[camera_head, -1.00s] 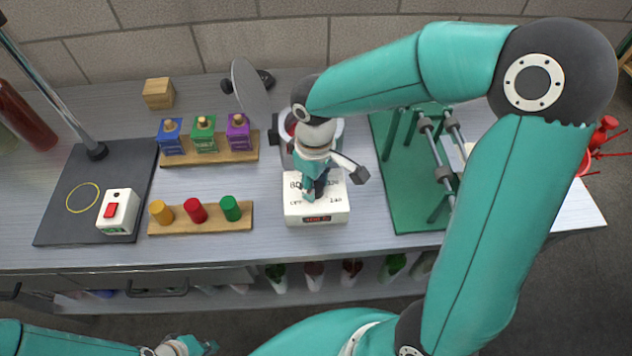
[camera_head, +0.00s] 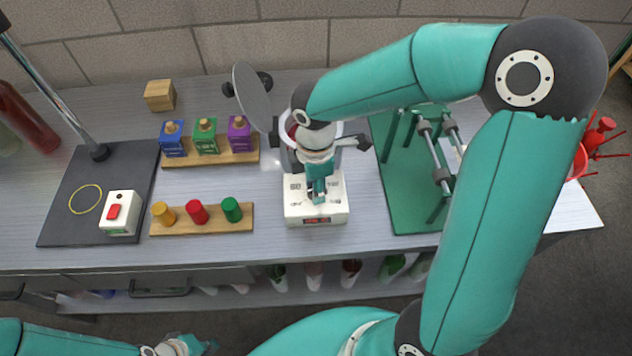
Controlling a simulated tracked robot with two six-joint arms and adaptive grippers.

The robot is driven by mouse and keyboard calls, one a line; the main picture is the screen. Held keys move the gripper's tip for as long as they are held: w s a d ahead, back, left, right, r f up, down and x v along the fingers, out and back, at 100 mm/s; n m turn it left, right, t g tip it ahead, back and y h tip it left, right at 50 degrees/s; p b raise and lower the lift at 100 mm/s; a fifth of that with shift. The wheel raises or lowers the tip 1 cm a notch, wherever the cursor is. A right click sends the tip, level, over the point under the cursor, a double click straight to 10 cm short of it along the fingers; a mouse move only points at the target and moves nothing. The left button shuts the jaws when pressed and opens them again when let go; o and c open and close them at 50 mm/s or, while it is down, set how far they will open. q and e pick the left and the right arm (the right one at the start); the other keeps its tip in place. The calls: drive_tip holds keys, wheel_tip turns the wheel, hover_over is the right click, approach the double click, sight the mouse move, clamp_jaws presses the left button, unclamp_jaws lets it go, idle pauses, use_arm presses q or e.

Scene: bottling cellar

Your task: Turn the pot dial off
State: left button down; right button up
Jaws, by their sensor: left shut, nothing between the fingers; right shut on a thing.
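The pot (camera_head: 292,157) has a white base (camera_head: 330,213) with printed markings on top and a small red display on its front. Its grey round lid (camera_head: 252,97) stands tilted open at the back left. My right gripper (camera_head: 318,196) points down over the top of the white base and is shut on the pot dial, which the fingers largely hide. I cannot read the dial's setting. My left gripper (camera_head: 200,347) is shut and empty at the bottom edge, in front of the bench and away from the pot.
Left of the pot stand a wooden rack with blue, green and purple boxes (camera_head: 206,138) and a rack with yellow, red and green stoppers (camera_head: 197,212). A white box with a red switch (camera_head: 119,213) sits on a dark board. A green frame (camera_head: 408,215) stands close on the right.

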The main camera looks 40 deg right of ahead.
drive_tip(key=shift+n, duration=0.9)
drive_tip(key=o, duration=1.2)
drive_tip(key=shift+c, duration=0.2)
drive_tip(key=shift+r, duration=0.1)
wheel_tip(320, 180, up, 12)
